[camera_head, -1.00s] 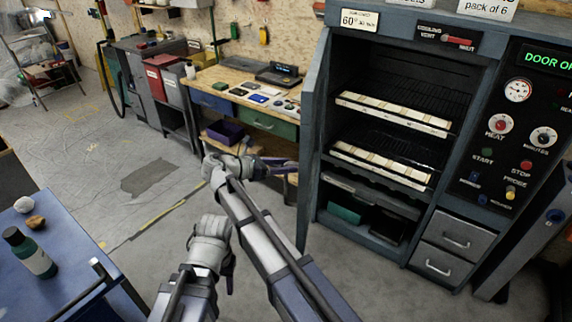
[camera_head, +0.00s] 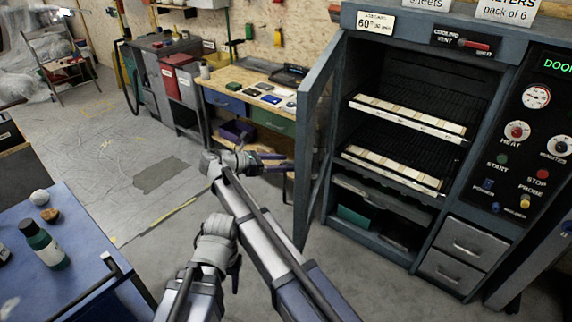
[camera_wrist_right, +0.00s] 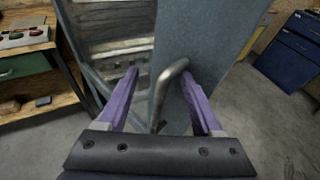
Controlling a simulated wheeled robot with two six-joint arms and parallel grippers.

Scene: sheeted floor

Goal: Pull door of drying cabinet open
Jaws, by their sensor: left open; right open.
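The drying cabinet (camera_head: 480,245) stands at the right in the head view, its shelves exposed. Its grey door (camera_head: 319,145) stands open at the cabinet's left side, seen at a steep angle. My right gripper (camera_head: 284,167) reaches to the door's outer side with its purple fingers. In the right wrist view, the bent metal handle (camera_wrist_right: 161,95) lies between the open fingers of my right gripper (camera_wrist_right: 167,82), beside the door face (camera_wrist_right: 208,50). Contact with the handle cannot be told. My left gripper (camera_head: 236,272) is open, low in front of me, away from the door.
A blue table (camera_head: 75,265) with a bottle (camera_head: 45,245) and small items is at the lower left. A wooden workbench (camera_head: 262,105) with drawers stands behind the door. Floor between the blue table and workbench is mostly clear.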

